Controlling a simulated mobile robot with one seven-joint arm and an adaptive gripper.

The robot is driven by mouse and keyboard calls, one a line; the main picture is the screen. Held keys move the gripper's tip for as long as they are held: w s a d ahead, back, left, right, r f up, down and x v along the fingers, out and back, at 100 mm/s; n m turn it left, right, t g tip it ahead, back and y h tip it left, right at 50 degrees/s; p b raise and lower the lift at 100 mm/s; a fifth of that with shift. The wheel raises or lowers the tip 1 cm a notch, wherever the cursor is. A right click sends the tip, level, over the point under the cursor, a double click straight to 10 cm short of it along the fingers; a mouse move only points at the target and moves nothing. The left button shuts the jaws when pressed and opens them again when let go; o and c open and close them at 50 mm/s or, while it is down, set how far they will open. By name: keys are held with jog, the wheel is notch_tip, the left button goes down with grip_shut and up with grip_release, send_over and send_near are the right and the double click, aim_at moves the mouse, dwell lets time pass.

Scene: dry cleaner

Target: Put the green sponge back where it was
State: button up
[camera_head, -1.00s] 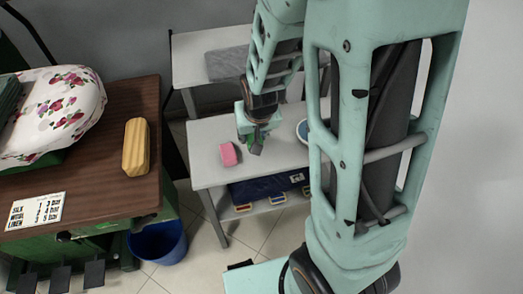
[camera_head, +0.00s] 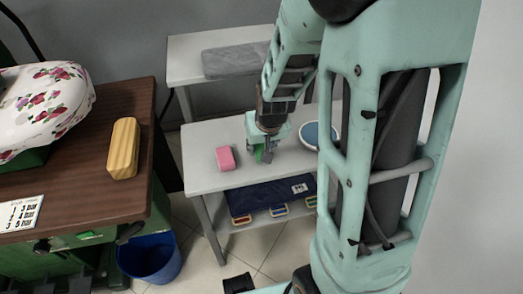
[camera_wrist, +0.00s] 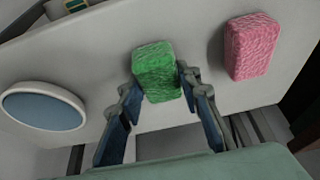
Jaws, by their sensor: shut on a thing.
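The green sponge (camera_wrist: 157,72) is between the two fingers of my gripper (camera_wrist: 158,90) in the wrist view, and my gripper is shut on it. In the head view my gripper (camera_head: 266,152) is over the light grey table (camera_head: 205,180), and a bit of the green sponge (camera_head: 258,153) shows beside the fingers. I cannot tell whether the sponge touches the table top. The pink sponge (camera_head: 225,158) lies on the table to the left of my gripper; it also shows in the wrist view (camera_wrist: 250,47), apart from the green one.
A round white dish with a blue inside (camera_head: 318,133) stands right of my gripper. A dark blue folded cloth (camera_head: 262,193) lies on the lower shelf. A brown table (camera_head: 75,180) with a yellow block (camera_head: 124,148) is at left, and a blue bin (camera_head: 150,262) below it.

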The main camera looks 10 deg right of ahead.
jog(key=shift+r, duration=0.1)
jog(key=shift+f, duration=0.25)
jog(key=o, duration=1)
jog(key=shift+r, duration=0.1)
jog(key=shift+r, duration=0.1)
jog(key=shift+r+p, duration=0.3)
jog(key=shift+p+v, duration=4.6)
jog(key=shift+v, duration=1.2)
